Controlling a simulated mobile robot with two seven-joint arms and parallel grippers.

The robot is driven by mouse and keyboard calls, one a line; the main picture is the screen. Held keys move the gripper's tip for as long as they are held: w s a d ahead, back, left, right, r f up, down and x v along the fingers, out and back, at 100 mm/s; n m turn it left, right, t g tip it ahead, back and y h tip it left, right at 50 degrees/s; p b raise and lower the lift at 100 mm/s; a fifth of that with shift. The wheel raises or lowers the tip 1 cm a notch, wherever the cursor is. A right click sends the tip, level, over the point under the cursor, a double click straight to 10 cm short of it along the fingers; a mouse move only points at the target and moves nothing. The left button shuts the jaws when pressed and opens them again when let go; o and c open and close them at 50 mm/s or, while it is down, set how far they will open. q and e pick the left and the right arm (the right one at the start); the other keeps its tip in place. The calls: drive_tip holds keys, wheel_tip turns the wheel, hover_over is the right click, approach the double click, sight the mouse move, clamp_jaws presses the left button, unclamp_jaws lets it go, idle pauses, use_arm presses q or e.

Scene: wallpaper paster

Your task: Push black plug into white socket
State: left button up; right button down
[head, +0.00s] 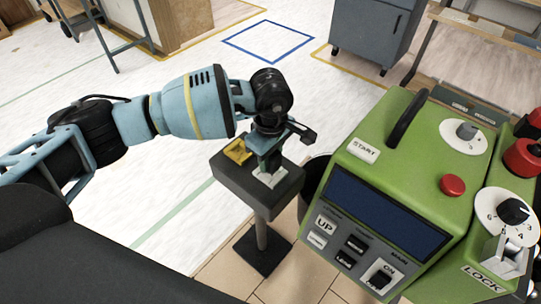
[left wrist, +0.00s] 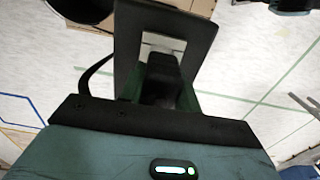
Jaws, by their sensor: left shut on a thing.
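My left gripper (head: 268,160) points down over the white socket (head: 270,177), which sits on the dark top of a small stand (head: 232,180). The fingers are shut on the black plug (left wrist: 163,72), which shows as a dark block between them in the left wrist view. In the head view the fingers mostly hide the plug. The gripper is right at the socket, but I cannot tell whether the plug touches it or is in it. A yellow socket (head: 237,151) sits beside the white one, to its left. My right gripper is not in view.
A green machine (head: 400,180) with a dark display, dials and a red button (head: 452,185) stands close on the right. A dark bin (head: 314,178) is between it and the stand. A grey cabinet (head: 370,32) is at the back. The floor left of the stand is clear.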

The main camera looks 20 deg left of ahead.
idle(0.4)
use_arm(q)
drive_tip(key=shift+f+b, duration=0.7)
drive_tip(key=shift+f, duration=0.5)
drive_tip(key=o, duration=1.2)
drive_tip(key=shift+c, duration=0.2)
drive_tip(key=shift+r, duration=0.35)
wheel_tip(320, 180, up, 7)
drive_tip(key=shift+r, duration=0.1)
drive_tip(key=shift+s, duration=0.1)
